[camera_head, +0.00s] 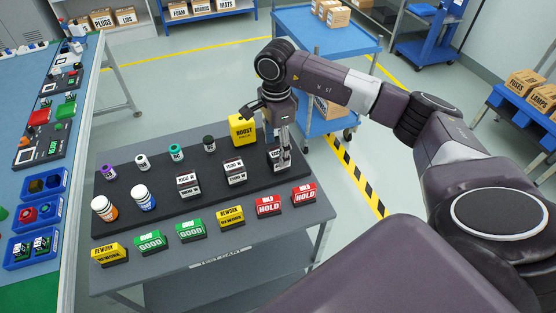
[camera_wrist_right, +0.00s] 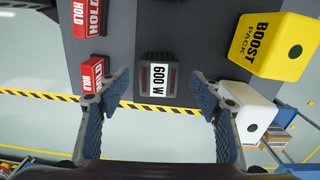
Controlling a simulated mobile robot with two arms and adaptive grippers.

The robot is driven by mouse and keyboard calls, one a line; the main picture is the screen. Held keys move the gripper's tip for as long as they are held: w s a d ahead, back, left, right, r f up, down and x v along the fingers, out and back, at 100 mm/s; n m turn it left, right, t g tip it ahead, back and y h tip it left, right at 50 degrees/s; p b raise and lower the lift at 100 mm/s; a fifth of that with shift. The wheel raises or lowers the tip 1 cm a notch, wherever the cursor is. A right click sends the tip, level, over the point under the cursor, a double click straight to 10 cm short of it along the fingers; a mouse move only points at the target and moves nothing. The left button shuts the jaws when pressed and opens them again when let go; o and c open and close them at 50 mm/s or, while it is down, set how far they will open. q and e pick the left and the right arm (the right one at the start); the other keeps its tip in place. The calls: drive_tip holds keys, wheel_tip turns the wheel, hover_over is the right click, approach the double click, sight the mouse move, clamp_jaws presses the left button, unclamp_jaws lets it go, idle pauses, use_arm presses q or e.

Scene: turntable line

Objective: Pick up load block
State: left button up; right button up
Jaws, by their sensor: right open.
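Load blocks with dark bodies and white labels stand on the dark top of the test cart. One is at the left (camera_head: 188,184), one in the middle (camera_head: 235,173), and one at the right (camera_head: 273,158), partly hidden by my right gripper (camera_head: 282,150). In the right wrist view the block (camera_wrist_right: 158,76) reads "600 W". It lies between and ahead of the two spread fingers of my right gripper (camera_wrist_right: 157,92). The gripper is open and empty above the block. My left gripper is not in view.
A yellow boost pack (camera_head: 242,129) stands close to my right gripper; it also shows in the right wrist view (camera_wrist_right: 272,46). Small bottles stand at the left. A blue trolley (camera_head: 325,40) is behind.

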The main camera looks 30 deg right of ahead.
sight(278, 152)
drive_tip(key=f+p, duration=0.2)
drive_tip(key=f, duration=0.1)
drive_tip(key=shift+s+d+f, duration=0.2)
drive_tip(key=shift+f, duration=0.05)
drive_tip(key=shift+w+f, duration=0.1)
drive_tip(key=shift+f, duration=0.55)
drive_tip(key=shift+r, duration=0.1)
clamp_jaws()
